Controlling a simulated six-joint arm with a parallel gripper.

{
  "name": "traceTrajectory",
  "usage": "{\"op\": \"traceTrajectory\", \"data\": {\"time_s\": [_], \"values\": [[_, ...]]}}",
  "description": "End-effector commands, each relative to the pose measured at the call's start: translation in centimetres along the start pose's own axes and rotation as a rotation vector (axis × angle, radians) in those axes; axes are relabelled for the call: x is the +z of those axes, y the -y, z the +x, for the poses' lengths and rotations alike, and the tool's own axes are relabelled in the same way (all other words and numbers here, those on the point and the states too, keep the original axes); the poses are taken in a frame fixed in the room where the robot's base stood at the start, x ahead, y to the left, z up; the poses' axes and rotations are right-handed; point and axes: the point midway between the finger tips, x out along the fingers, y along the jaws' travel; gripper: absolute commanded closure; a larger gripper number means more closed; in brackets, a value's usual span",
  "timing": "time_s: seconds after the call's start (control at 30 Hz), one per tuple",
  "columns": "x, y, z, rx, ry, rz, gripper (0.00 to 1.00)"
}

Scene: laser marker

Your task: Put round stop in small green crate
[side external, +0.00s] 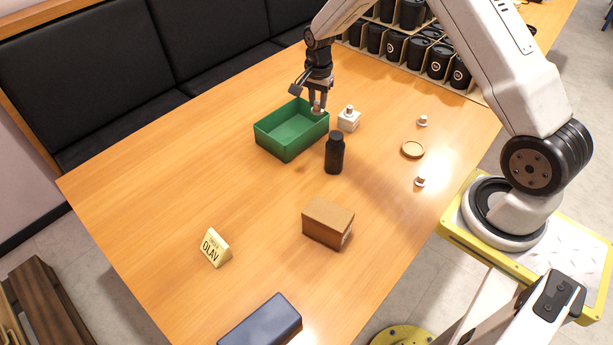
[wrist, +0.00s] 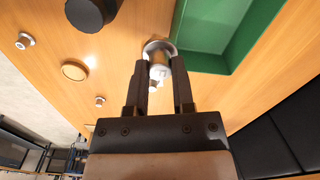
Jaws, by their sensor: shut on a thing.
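My gripper (side external: 318,100) is shut on a round stop (side external: 317,110), a small silvery round piece, and holds it by the far right rim of the green crate. In the wrist view the round stop (wrist: 158,48) shows between the fingertips of my gripper (wrist: 159,72), just beside the crate wall. The small green crate (side external: 289,149) stands on the table, open at the top, and its visible floor is empty. The crate (wrist: 225,35) also shows at the upper right of the wrist view. I cannot tell whether the stop is over the rim or outside it.
A white block (side external: 348,122) with a metal piece on top stands right of the crate. A black bottle (side external: 334,153) stands close in front. Two small round pieces (side external: 423,120) (side external: 420,181), a wooden disc (side external: 412,149), a brown box (side external: 327,224) and a sign (side external: 215,248) stand farther off.

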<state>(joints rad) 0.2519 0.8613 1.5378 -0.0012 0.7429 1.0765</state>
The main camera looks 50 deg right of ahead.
Motion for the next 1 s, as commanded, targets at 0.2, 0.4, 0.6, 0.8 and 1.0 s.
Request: {"op": "traceTrajectory", "data": {"time_s": [0.2, 0.4, 0.6, 0.8, 1.0], "values": [[0.4, 4.0, -0.1, -0.002, -0.001, -0.011, 1.00], [0.9, 6.9, -0.2, 0.000, -0.001, -0.019, 1.00], [1.1, 7.4, 2.7, 0.003, 0.001, -0.018, 1.00], [1.0, 7.4, 4.5, 0.000, -0.001, -0.018, 1.00], [1.0, 7.4, 4.8, -0.001, -0.001, -0.018, 1.00]]}}
